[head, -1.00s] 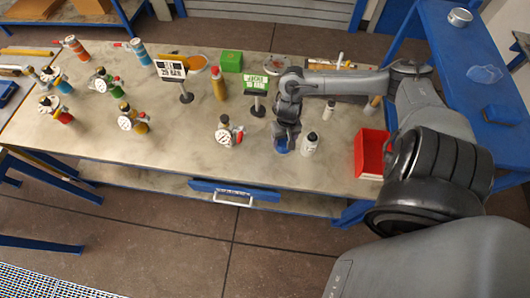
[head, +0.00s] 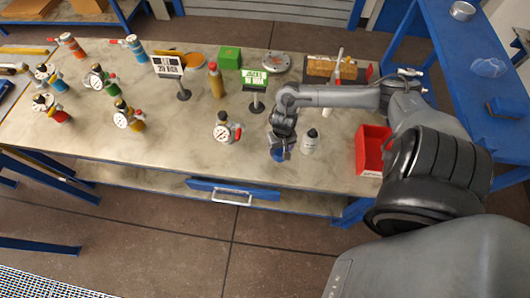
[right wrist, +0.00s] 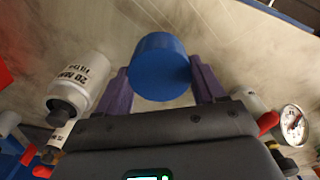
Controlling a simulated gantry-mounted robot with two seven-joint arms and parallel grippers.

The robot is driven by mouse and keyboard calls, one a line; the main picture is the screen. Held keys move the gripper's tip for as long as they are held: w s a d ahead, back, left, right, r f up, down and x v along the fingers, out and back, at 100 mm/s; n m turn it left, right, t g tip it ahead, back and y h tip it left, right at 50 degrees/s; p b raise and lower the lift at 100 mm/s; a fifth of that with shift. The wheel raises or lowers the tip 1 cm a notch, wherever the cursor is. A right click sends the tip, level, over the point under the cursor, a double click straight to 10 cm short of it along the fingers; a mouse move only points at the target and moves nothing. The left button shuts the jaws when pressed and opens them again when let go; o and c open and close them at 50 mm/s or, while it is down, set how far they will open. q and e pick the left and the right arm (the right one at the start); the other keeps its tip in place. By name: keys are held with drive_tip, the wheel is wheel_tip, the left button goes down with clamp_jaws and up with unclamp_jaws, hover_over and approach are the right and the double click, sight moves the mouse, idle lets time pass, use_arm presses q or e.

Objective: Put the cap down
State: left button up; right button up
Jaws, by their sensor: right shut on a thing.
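A round blue cap (right wrist: 160,68) is held between the two purple fingers of my right gripper (right wrist: 162,84) in the right wrist view. In the head view the blue cap (head: 279,155) shows under my right gripper (head: 281,148), over the front part of the workbench (head: 180,148). I cannot tell whether the cap touches the bench top. My left gripper is not in view.
A white bottle (head: 310,142) stands close right of the cap, with a red bin (head: 371,150) farther right. A gauge fitting (head: 226,132) stands to its left. Sign stands (head: 257,95) are behind. Bare bench lies between the front gauges.

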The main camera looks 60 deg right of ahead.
drive_tip(key=shift+w+a+f+b, duration=0.4)
drive_tip(key=shift+w+f, duration=0.5)
drive_tip(key=shift+f, duration=0.35)
drive_tip(key=shift+w+a+f+b, duration=0.4)
drive_tip(key=shift+w+f, duration=0.5)
drive_tip(key=shift+f, duration=0.35)
drive_tip(key=shift+w+a+f+b, duration=0.35)
drive_tip(key=shift+w+f, duration=0.55)
drive_tip(key=shift+f, duration=0.35)
drive_tip(key=shift+f, duration=0.3)
drive_tip(key=shift+f, duration=0.1)
drive_tip(key=o, duration=1.2)
